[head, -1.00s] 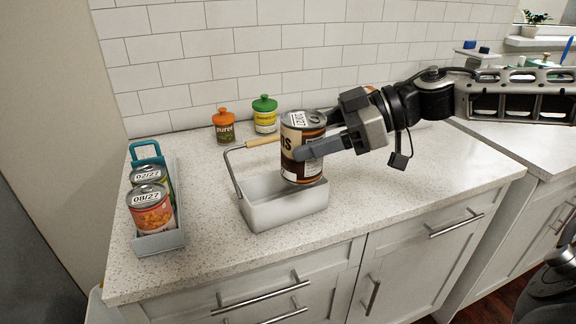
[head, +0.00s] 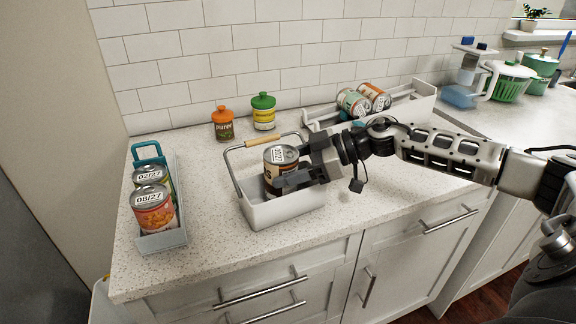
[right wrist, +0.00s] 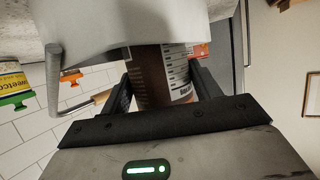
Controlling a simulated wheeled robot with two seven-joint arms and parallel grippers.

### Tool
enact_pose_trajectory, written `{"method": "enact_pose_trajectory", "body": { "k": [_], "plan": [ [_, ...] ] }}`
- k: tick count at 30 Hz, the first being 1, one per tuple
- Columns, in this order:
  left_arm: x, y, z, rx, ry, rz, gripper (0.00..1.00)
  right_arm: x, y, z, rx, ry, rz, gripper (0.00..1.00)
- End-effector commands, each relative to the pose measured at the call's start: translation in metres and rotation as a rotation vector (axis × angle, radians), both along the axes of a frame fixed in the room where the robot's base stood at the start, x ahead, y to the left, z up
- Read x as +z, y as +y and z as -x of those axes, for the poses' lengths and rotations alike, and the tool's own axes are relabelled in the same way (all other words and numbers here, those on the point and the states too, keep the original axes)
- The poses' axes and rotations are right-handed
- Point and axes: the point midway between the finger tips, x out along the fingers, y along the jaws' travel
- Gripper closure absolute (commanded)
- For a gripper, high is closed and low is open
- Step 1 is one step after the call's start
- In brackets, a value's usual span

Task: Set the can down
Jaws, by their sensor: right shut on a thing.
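The brown and cream can (head: 281,160) is upright, with its lower part inside the white handled basket (head: 285,213). The basket wall hides its base, so I cannot tell whether it touches the floor. My right gripper (head: 290,181) reaches in from the right and is shut on the can. In the right wrist view the can (right wrist: 163,80) sits between both fingers of the gripper (right wrist: 165,88), with the white basket wall (right wrist: 130,22) beyond. My left gripper is not in view.
A grey-blue tray (head: 161,241) with labelled cans stands at the left. An orange-capped jar (head: 223,126) and a green-capped jar (head: 263,113) stand behind the basket. A white rack (head: 418,106) with two tilted cans is at the back right. The counter's front right is clear.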

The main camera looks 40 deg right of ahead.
Motion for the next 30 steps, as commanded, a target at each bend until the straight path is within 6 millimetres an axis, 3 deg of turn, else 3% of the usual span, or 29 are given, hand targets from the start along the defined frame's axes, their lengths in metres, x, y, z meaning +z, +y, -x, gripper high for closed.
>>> {"method": "enact_pose_trajectory", "body": {
  "k": [20, 21, 23, 30],
  "plan": [
    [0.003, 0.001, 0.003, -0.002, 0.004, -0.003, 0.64, -0.01, 0.0, 0.0, -0.001, -0.003, 0.0, 0.75],
    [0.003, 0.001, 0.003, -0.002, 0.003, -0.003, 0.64, -0.011, 0.0, 0.0, -0.001, -0.001, 0.001, 0.32],
    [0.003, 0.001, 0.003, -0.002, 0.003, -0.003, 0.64, -0.011, 0.0, 0.0, -0.001, -0.001, 0.001, 0.16],
    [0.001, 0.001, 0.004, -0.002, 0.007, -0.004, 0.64, -0.011, 0.0, 0.0, -0.001, -0.002, 0.0, 0.16]
  ]
}}
